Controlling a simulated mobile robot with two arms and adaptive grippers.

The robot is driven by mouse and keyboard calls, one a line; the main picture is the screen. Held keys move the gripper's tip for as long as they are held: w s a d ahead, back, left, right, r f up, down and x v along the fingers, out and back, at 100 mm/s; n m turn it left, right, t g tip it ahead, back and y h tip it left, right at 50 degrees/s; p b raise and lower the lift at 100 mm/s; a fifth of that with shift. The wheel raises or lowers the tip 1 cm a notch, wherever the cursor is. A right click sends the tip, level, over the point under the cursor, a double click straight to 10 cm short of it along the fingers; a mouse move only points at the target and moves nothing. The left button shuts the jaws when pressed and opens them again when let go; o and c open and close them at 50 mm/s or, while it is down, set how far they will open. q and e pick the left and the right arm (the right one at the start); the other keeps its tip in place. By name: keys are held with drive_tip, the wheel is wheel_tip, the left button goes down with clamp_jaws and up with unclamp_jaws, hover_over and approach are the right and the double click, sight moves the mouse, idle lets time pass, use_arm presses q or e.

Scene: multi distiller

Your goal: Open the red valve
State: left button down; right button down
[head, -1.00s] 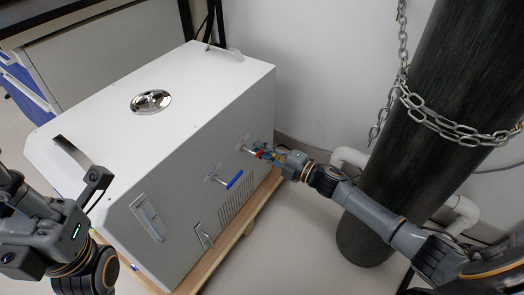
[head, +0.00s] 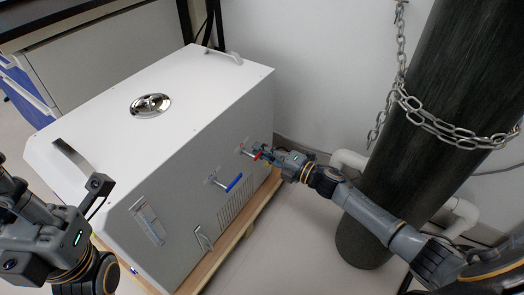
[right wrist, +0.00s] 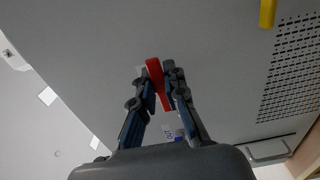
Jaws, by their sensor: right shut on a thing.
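The red valve handle (head: 256,156) is on the grey front panel of the white machine, toward its right end. In the right wrist view the red handle (right wrist: 154,72) is a narrow red bar standing between the fingers. My right gripper (head: 266,155) is at the red handle and shut on it; its fingers (right wrist: 160,88) lie along both sides and hide part of the bar. My left gripper (head: 18,195) is at the left edge, away from the valve; its fingertips cannot be made out.
A blue handle (head: 234,182) is left of the red one. A yellow handle (right wrist: 267,13) shows in the right wrist view. The white machine (head: 190,85) stands on a wooden pallet (head: 245,221). A dark chained cylinder (head: 430,130) and white pipes (head: 349,159) are at the right.

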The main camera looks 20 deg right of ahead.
drive_tip(key=c, duration=1.4)
unclamp_jaws()
drive_tip(key=shift+o, duration=0.2)
drive_tip(key=v, duration=0.7)
drive_tip(key=shift+s+d, duration=0.15)
drive_tip(key=shift+s, duration=0.1)
